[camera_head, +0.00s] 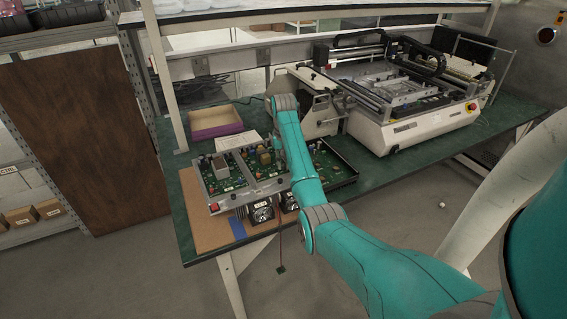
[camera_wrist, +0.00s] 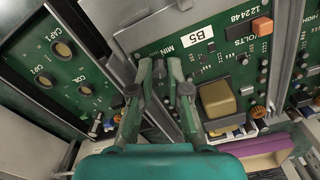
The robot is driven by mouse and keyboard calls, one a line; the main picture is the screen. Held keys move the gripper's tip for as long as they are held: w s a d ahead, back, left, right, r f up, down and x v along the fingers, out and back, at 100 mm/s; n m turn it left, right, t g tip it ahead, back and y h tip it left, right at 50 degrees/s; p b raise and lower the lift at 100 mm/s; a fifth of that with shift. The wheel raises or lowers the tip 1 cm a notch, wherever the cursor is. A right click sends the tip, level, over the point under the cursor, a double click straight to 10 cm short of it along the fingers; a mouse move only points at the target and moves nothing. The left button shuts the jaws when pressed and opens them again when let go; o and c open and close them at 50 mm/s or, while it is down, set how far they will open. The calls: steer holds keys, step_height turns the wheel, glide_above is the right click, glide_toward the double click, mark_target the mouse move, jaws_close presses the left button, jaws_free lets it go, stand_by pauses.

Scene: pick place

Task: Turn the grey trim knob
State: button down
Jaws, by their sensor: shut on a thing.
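In the wrist view, a small dark grey knob (camera_wrist: 159,69) stands between the fingertips of my gripper (camera_wrist: 160,75). The two fingers close around it from left and right, and its lower part is hidden. It sits near the green circuit board (camera_wrist: 150,38) marked B5, MIN and VOLTS. In the head view my arm reaches over the row of boards (camera_head: 231,182) on the bench; the knob cannot be made out there.
In the wrist view, a gold block (camera_wrist: 216,100) and an orange part (camera_wrist: 258,112) are right of the fingers. A board marked CAP1 and COIL (camera_wrist: 62,72) is at left. A purple tray (camera_head: 215,122) and a large white machine (camera_head: 415,127) stand farther back on the bench.

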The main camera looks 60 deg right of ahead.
steer(key=shift+m, duration=2.1)
steer(key=c, duration=1.1)
jaws_free()
steer(key=shift+c, duration=0.2)
